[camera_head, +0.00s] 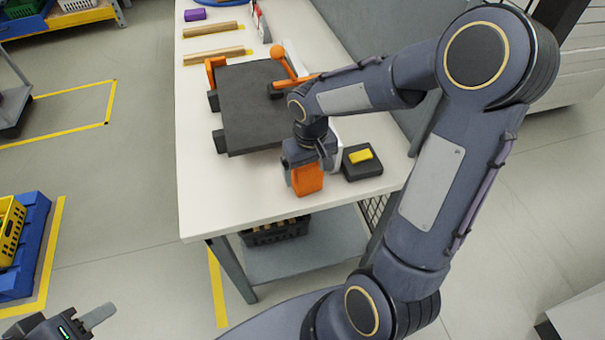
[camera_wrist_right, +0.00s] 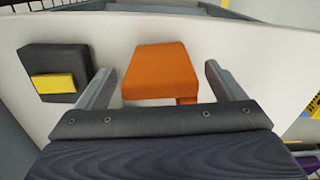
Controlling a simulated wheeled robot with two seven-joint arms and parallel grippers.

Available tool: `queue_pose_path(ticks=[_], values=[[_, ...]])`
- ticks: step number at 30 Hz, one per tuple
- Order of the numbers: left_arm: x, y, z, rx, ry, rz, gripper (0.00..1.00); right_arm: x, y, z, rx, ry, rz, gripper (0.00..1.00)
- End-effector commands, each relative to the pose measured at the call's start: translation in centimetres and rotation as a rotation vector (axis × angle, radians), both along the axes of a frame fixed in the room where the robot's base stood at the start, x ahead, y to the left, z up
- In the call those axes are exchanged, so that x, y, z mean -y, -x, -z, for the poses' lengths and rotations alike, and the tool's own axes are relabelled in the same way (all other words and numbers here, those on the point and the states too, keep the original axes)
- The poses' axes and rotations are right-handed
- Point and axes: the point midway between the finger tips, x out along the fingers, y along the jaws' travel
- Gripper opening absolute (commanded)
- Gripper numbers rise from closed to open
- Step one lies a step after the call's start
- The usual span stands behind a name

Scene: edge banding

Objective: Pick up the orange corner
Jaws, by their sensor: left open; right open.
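The orange corner (camera_head: 307,180) is on the white table near its front edge, just below my right gripper (camera_head: 303,170) in the head view. In the right wrist view the orange corner (camera_wrist_right: 160,72) lies ahead of and between the two spread fingers of my right gripper (camera_wrist_right: 162,82). That gripper is open, and gaps show between the corner and the fingers. The corner's underside is hidden. My left gripper (camera_head: 92,322) is at the lower left of the head view, away from the table, and is open; only part of it shows.
A black block with a yellow piece (camera_head: 361,156) sits right of the orange corner. A dark board (camera_head: 250,100) with an orange handled tool (camera_head: 285,62) lies behind. Wooden strips (camera_head: 213,56) lie farther back. The table's front left (camera_head: 220,195) is clear.

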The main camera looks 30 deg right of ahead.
Motion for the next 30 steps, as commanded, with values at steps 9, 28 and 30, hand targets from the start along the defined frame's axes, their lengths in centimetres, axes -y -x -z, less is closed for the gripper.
queue_pose_path(ticks=[9, 28, 30], values=[[0.0, 0.01, 0.0, 0.0, 0.0, 0.0, 0.41, 0.02, -0.02, 0.57, 0.002, 0.0, 0.0, 0.88], [0.0, 0.01, 0.0, 0.0, 0.0, 0.0, 0.41, 0.0, -0.04, 0.35, 0.003, 0.0, 0.0, 0.42], [0.01, 0.01, -0.01, 0.0, 0.0, 0.0, 0.41, 0.0, -0.05, 0.01, 0.003, 0.0, 0.0, 0.42]])
